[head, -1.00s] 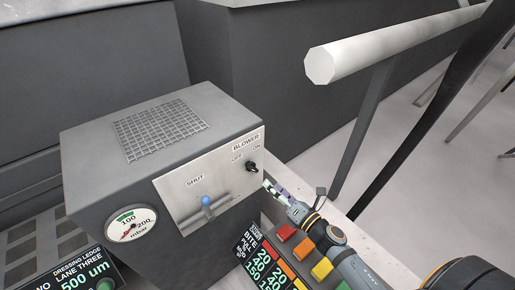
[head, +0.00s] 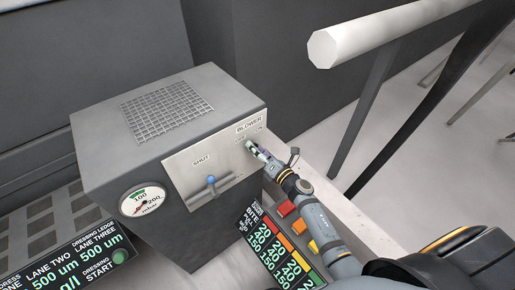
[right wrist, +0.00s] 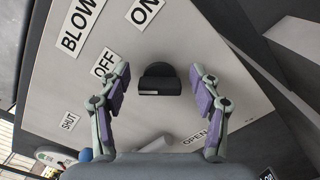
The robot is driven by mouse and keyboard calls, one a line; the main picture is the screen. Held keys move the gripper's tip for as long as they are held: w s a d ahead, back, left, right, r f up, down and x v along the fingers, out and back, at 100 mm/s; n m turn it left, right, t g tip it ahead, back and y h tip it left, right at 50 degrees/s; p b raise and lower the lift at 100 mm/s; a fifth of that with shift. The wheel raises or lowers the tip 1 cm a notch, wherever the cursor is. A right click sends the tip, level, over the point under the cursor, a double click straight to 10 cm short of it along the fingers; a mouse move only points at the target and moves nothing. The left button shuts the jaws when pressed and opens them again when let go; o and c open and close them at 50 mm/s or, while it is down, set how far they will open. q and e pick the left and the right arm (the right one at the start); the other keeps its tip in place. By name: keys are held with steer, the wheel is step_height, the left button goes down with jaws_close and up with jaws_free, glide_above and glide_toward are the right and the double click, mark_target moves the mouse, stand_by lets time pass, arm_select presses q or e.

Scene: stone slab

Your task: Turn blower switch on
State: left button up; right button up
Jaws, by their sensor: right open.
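The blower switch is a black knob (right wrist: 159,79) on the pale front panel (head: 180,160) of a grey box. In the right wrist view it sits between my fingers, with the OFF label (right wrist: 104,62) and the ON label (right wrist: 146,10) near it. A small pale mark shows on the knob, but I cannot tell which label it points to. My right gripper (head: 257,151) is open at the panel, with one finger on each side of the knob and gaps visible. In the head view the gripper mostly hides the knob. My left gripper is out of view.
A lever with a blue ball tip (head: 211,180) sits left of the knob under a SHUT label. A pressure gauge (head: 146,199) is further left. A thick pale rail (head: 390,35) runs at upper right.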

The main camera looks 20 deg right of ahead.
steer(key=shift+c, duration=0.8)
steer(key=c, duration=1)
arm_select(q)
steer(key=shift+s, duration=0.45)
